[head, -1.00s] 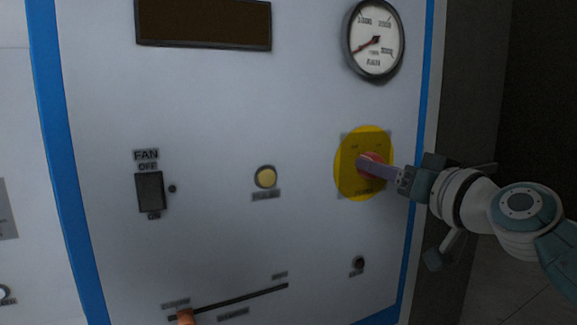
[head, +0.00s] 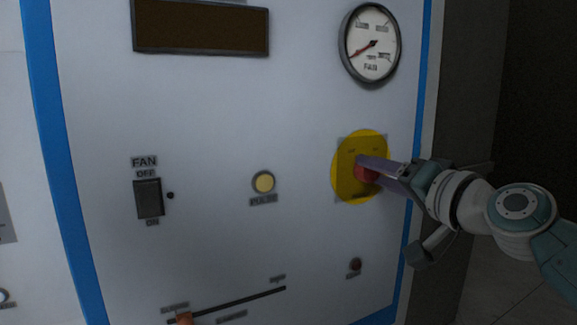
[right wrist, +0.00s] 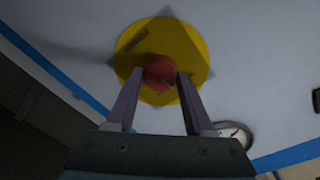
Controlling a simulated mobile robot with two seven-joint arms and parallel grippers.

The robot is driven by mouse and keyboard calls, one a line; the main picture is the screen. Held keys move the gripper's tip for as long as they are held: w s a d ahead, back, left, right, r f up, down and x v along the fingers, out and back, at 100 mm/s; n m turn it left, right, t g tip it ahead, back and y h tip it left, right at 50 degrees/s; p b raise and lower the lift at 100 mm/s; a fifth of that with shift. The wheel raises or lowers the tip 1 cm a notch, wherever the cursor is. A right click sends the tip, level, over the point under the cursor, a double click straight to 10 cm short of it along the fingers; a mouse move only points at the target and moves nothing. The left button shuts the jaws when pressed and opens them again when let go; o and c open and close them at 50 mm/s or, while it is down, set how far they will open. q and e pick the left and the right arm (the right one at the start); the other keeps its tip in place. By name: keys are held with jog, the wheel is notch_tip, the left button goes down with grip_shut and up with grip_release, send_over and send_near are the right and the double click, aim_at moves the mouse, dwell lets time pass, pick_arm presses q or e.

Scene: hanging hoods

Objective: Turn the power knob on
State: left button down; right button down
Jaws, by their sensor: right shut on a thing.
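The power knob is a red knob (head: 366,173) on a round yellow plate (head: 346,184) at the right of the grey panel. My right gripper (head: 372,168) reaches it from the right and is shut on the red knob. In the right wrist view the two fingers (right wrist: 158,86) stand on either side of the red knob (right wrist: 159,70), with the yellow plate (right wrist: 190,45) behind it. In the head view the fingers hide part of the knob. My left gripper is not in view.
The blue edge strip (head: 408,215) is close to my gripper.

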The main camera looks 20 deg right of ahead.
jog(key=shift+d+m+y+p, duration=0.15)
jog(key=shift+m+p, duration=0.3)
jog(key=shift+m, duration=2)
jog(key=shift+m+y+p, duration=0.25)
jog(key=shift+m+p, duration=0.2)
jog(key=shift+m, duration=2)
jog(key=shift+c, duration=1.4)
grip_release()
